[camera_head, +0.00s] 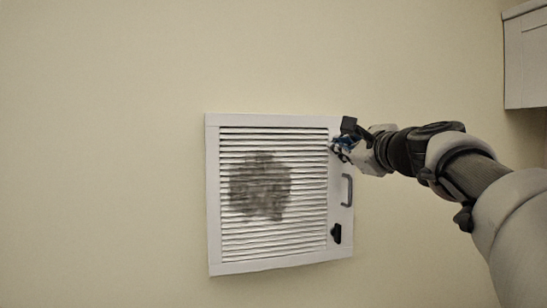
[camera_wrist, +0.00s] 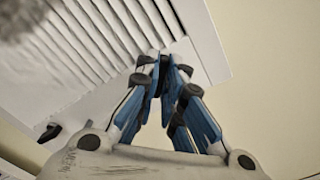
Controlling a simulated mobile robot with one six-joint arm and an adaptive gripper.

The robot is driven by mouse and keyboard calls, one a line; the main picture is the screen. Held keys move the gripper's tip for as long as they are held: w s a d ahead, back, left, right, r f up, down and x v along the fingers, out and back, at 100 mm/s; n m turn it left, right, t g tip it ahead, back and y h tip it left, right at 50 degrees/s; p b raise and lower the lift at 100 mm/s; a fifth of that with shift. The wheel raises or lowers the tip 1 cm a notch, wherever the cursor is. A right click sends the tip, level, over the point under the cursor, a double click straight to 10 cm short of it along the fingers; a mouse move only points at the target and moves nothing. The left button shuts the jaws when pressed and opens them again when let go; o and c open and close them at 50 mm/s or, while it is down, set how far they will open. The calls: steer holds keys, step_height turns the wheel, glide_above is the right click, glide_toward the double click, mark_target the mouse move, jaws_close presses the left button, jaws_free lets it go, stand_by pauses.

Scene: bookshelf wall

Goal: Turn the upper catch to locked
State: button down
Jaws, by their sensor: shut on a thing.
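A white louvered panel (camera_head: 213,200) is set on the wall, with a dark catch (camera_head: 336,234) low on its right frame strip. My gripper (camera_head: 338,149) is at the upper part of that strip. In the wrist view my gripper's blue fingers (camera_wrist: 166,68) come together at their dark tips against the panel frame (camera_wrist: 208,45). They are shut on the upper catch, which the fingers hide, so its angle cannot be told. The lower catch also shows in the wrist view (camera_wrist: 49,132), left of the fingers.
A grey pull handle (camera_head: 347,190) stands out from the right strip, between my gripper and the lower catch. A dark round stain (camera_head: 261,187) marks the louvers. A white cabinet (camera_head: 526,58) hangs at the upper right. The wall around the panel is bare.

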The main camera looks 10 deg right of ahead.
steer(key=shift+n+b, duration=2.4)
steer(key=shift+n, duration=1.9)
steer(key=c, duration=1.7)
jaws_free()
steer(key=s, duration=0.7)
steer(key=shift+s, duration=0.25)
